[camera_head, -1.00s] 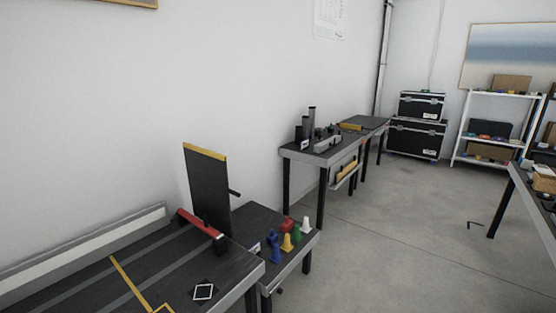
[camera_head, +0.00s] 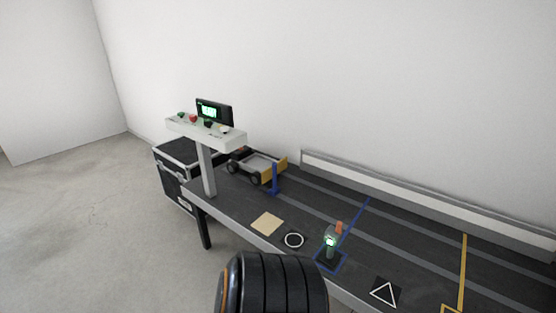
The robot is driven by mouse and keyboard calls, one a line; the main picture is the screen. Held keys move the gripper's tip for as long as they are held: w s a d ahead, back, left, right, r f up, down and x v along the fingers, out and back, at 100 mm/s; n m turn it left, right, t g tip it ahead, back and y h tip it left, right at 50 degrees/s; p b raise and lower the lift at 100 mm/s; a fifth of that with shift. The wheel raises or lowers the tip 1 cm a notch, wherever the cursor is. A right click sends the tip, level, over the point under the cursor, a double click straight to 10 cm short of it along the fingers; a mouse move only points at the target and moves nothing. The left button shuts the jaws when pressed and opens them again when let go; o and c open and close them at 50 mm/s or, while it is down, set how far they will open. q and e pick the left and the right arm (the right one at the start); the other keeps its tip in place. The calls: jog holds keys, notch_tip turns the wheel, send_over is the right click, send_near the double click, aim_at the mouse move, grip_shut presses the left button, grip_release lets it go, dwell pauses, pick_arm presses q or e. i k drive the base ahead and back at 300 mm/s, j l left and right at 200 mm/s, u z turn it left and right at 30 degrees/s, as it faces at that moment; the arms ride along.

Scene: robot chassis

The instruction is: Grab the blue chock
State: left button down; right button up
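Neither of my grippers is in view. A black ribbed round shape (camera_head: 275,285) with an orange edge fills the bottom centre and hides part of the table's front edge; I cannot tell what it is.
A white control stand (camera_head: 207,135) with a green-lit screen (camera_head: 213,112) rises at the table's left end. A black case (camera_head: 178,165) stands behind it. A small device with a green display (camera_head: 331,242) is on the table. The floor at left is clear.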

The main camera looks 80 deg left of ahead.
aim_at(276, 190)
jog(key=u, duration=2.7)
